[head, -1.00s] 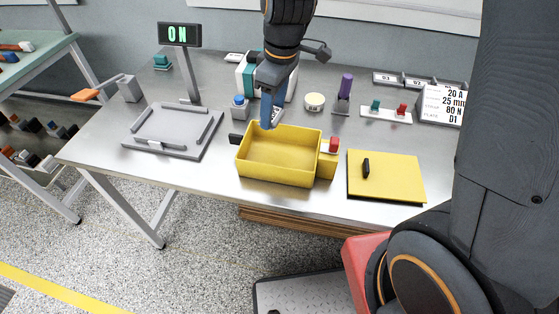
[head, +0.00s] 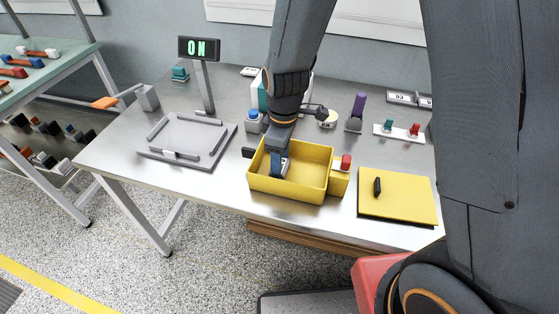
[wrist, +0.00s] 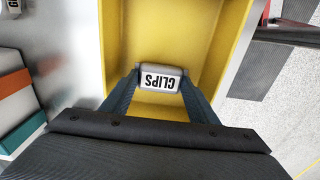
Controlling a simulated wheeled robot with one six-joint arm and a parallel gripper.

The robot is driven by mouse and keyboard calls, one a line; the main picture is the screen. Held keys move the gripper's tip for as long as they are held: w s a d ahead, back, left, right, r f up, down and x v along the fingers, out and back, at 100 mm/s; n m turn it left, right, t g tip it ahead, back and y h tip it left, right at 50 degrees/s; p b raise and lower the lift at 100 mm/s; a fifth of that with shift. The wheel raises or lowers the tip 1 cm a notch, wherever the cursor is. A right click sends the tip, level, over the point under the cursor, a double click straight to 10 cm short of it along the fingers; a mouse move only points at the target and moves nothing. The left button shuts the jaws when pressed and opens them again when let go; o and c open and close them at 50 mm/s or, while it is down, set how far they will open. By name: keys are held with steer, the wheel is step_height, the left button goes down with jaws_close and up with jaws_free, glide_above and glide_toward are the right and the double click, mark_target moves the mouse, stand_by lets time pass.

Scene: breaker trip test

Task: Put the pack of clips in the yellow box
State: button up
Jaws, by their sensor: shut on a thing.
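The yellow box (head: 318,190) stands open on the metal bench in the head view. My gripper (head: 283,165) reaches down into the left part of the box. In the wrist view my gripper (wrist: 160,82) is shut on the pack of clips (wrist: 159,78), a small grey-white pack with a CLIPS label. The pack is between the fingertips, above the yellow box floor (wrist: 165,25). Whether it touches the floor I cannot tell. In the head view my fingers hide most of it.
A yellow lid (head: 405,200) with a black handle lies right of the box. A grey tray fixture (head: 185,140) is at left, with an ON display (head: 199,48) behind it. A blue button (head: 253,120) and a purple-handled tool (head: 357,108) stand behind the box.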

steer(key=shift+f, duration=0.25)
steer(key=shift+f, duration=0.1)
steer(key=o, duration=1)
steer(key=shift+o, duration=0.2)
step_height(320, 180, up, 12)
steer(key=b, duration=0.2)
steer(key=shift+d, duration=0.25)
steer(key=shift+s, duration=0.1)
